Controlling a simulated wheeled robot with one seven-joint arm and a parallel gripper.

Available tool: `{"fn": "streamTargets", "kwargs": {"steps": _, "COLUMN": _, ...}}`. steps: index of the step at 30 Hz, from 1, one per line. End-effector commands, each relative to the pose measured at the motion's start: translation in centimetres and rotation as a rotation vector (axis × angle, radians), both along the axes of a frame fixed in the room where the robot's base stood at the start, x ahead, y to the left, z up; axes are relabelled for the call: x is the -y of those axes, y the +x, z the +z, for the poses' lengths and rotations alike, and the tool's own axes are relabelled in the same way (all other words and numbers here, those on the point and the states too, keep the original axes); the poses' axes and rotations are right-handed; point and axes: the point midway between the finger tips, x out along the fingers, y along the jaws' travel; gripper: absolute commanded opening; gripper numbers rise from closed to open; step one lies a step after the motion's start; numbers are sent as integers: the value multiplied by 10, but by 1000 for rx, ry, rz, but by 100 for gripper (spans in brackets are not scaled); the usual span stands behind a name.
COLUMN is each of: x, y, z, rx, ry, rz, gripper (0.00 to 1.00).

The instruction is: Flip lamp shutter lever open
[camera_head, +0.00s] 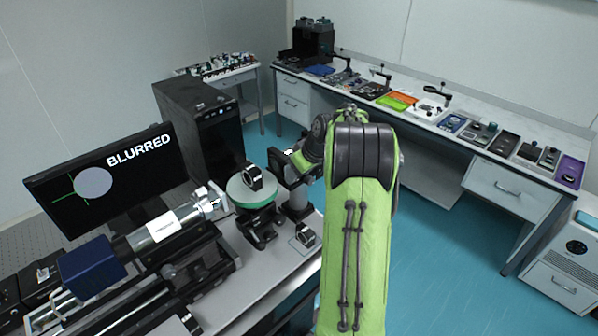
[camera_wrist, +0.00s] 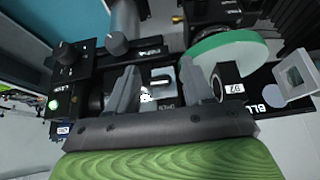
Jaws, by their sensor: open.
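The housing carries knobs and a lit green button (camera_wrist: 54,104). In the head view my green arm reaches to the bench, and its wrist hides much of the gripper and housing.
A green-rimmed disc (camera_head: 252,194) stands left of the housing in the head view. A metal tube (camera_head: 160,228) and a monitor (camera_head: 108,185) reading "BLURRED" are further left. A long bench (camera_head: 470,147) with trays lines the back. Blue floor between is clear.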

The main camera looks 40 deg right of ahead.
Motion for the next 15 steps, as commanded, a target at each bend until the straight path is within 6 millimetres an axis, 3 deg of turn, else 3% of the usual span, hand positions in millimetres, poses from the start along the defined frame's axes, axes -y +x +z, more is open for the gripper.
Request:
{"fn": "streamTargets", "kwargs": {"steps": 5, "x": 2, "y": -10, "z": 18, "rx": 3, "ry": -4, "rz": -3, "gripper": 51}}
{"fn": "streamTargets", "kwargs": {"steps": 15, "x": 3, "y": -57, "z": 103, "rx": 3, "ry": -5, "rz": -3, "gripper": 51}}
